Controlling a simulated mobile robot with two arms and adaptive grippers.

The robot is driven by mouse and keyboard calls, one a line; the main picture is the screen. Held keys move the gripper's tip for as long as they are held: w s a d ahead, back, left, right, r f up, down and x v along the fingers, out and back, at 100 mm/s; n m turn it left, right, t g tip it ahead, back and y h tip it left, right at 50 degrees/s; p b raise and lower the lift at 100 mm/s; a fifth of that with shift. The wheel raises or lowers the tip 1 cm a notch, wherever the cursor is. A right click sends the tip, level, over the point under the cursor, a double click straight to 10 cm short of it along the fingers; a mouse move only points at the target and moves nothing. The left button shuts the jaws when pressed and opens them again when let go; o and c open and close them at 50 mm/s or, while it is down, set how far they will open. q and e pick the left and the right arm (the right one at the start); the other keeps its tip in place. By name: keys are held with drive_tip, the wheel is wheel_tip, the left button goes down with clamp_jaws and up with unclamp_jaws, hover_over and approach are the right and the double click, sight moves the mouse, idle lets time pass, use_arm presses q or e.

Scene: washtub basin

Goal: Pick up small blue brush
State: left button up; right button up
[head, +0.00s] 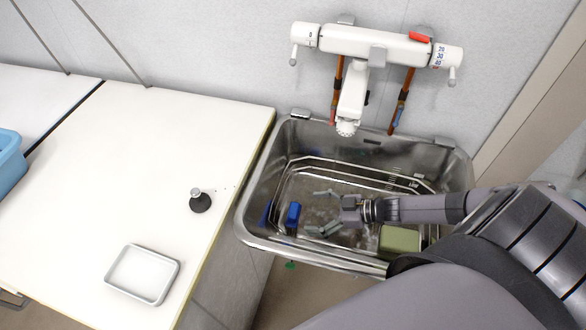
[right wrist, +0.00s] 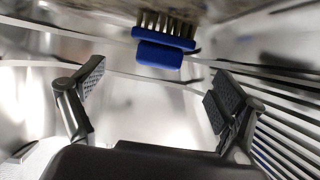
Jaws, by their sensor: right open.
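The small blue brush (head: 293,215) is in the left part of the metal washtub basin (head: 255,226). My right gripper (head: 317,211) reaches into the basin from the right, open and empty, with its fingers pointing left toward the brush. In the right wrist view the brush (right wrist: 160,54) lies ahead of the open fingers (right wrist: 154,90), near the top of the picture. Its blue body faces me and its bristles point up in that picture. The fingers are apart from it. My left gripper is not in view.
A green block (head: 400,240) sits in the basin under my right arm. A wire rack (head: 310,158) lines the basin. A white faucet (head: 372,45) hangs above it. The white table (head: 110,180) holds a tray (head: 143,273) and a dark knobbed object (head: 200,202).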

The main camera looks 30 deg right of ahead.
sight(298, 210)
drive_tip(key=shift+w+a+f, duration=0.15)
drive_tip(key=shift+w+a, duration=0.05)
drive_tip(key=shift+w, duration=0.05)
drive_tip(key=b+x, duration=0.2)
drive_tip(key=x, duration=0.3)
drive_tip(key=shift+b, duration=0.35)
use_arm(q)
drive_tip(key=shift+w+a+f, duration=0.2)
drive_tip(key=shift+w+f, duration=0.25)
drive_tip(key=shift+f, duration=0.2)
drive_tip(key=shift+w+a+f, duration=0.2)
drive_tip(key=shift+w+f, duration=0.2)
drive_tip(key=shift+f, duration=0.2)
use_arm(e)
drive_tip(key=shift+d, duration=0.1)
drive_tip(key=shift+c, duration=0.4)
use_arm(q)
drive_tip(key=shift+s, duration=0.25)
use_arm(e)
drive_tip(key=c, duration=1.4)
drive_tip(key=shift+c, duration=0.2)
